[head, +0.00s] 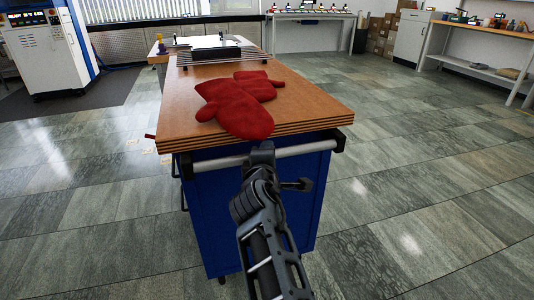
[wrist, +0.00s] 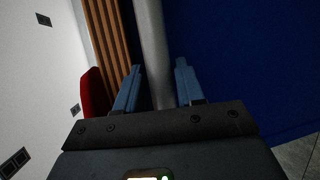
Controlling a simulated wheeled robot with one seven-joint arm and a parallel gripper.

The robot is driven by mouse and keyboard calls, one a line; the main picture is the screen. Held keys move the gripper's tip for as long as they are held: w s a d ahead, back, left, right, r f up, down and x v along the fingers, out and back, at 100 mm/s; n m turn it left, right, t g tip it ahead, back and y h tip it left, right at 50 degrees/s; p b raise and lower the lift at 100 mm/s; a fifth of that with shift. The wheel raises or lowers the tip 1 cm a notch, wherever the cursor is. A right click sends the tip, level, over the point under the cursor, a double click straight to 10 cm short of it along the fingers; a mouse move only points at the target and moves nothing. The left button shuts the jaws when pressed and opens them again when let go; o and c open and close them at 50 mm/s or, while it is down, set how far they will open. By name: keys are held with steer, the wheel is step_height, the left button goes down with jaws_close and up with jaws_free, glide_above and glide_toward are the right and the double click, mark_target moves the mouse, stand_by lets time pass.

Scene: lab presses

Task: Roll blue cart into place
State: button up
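The blue cart (head: 213,220) stands in front of me in the head view, with a layered wooden top (head: 310,105) and a grey bar handle (head: 215,162) across its near end. My gripper (head: 262,152) is at the middle of this handle. In the wrist view the handle (wrist: 153,50) runs between the two fingers of my gripper (wrist: 157,88), with a gap showing on both sides, so the fingers are open around it. The cart's blue panel (wrist: 240,70) lies beyond. The cart's wheels are mostly hidden.
Red oven mitts (head: 235,105) lie on the cart top, and a dark rack (head: 215,52) stands at its far end. A white and blue machine (head: 45,45) stands at the left. A workbench (head: 480,58) is at the right. The tiled floor (head: 420,180) beside the cart is clear.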

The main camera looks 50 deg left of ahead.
steer(key=p+v, duration=0.2)
steer(key=v, duration=0.5)
steer(key=shift+s+r, duration=0.1)
stand_by(0.4)
